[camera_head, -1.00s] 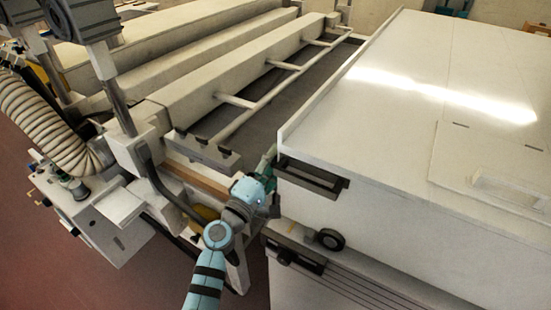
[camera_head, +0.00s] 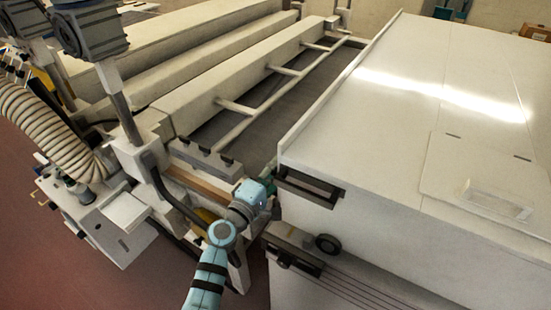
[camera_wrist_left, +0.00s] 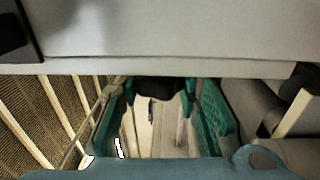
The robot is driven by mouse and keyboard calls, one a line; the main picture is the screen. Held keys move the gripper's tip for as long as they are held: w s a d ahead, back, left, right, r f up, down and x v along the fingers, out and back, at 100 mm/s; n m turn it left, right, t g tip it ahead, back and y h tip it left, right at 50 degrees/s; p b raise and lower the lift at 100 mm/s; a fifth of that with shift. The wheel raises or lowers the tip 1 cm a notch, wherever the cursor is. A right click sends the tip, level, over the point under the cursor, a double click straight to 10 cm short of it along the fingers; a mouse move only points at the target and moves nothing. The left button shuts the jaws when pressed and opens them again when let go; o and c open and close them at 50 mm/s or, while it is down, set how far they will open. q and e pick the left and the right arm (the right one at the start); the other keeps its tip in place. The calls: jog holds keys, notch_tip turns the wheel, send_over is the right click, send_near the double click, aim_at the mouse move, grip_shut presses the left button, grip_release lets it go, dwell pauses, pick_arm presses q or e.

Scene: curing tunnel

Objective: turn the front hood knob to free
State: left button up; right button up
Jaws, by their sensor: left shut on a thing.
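My left arm reaches up from the bottom of the head view. Its gripper (camera_head: 270,183) is at the near left corner of the white hood (camera_head: 400,130), beside the black recessed handle (camera_head: 311,188). In the left wrist view, the two green fingers (camera_wrist_left: 160,108) stand on either side of a dark, rounded knob-like part (camera_wrist_left: 158,90) below a pale edge. The gripper is shut on this part. In the head view the held part is hidden behind the gripper and corner, so its turn angle cannot be read. My right gripper is not in view.
A black round knob (camera_head: 328,243) sits on the lower front, right of my wrist. A second black handle (camera_head: 294,258) is below the gripper. A conveyor frame with pale rails (camera_head: 240,127) lies to the left. A ribbed hose (camera_head: 45,120) is farther left.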

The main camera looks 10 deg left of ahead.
pick_arm(q)
jog(key=r+p, duration=0.1)
jog(key=p, duration=0.1)
jog(key=shift+r+g+p, duration=0.25)
jog(key=shift+g+p, duration=0.1)
jog(key=shift+g, duration=0.05)
jog(key=shift+w+f+g+y, duration=0.15)
jog(key=shift+f+g+y, duration=0.25)
jog(key=shift+f+g, duration=0.4)
jog(key=shift+r+g+y, duration=0.15)
jog(key=shift+g+y, duration=0.15)
jog(key=shift+g, duration=0.1)
jog(key=shift+r, duration=0.1)
jog(key=shift+g, duration=0.4)
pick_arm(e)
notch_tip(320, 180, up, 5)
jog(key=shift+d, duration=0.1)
pick_arm(q)
jog(key=o, duration=1.2)
jog(key=shift+f, duration=0.2)
jog(key=shift+c, duration=0.2)
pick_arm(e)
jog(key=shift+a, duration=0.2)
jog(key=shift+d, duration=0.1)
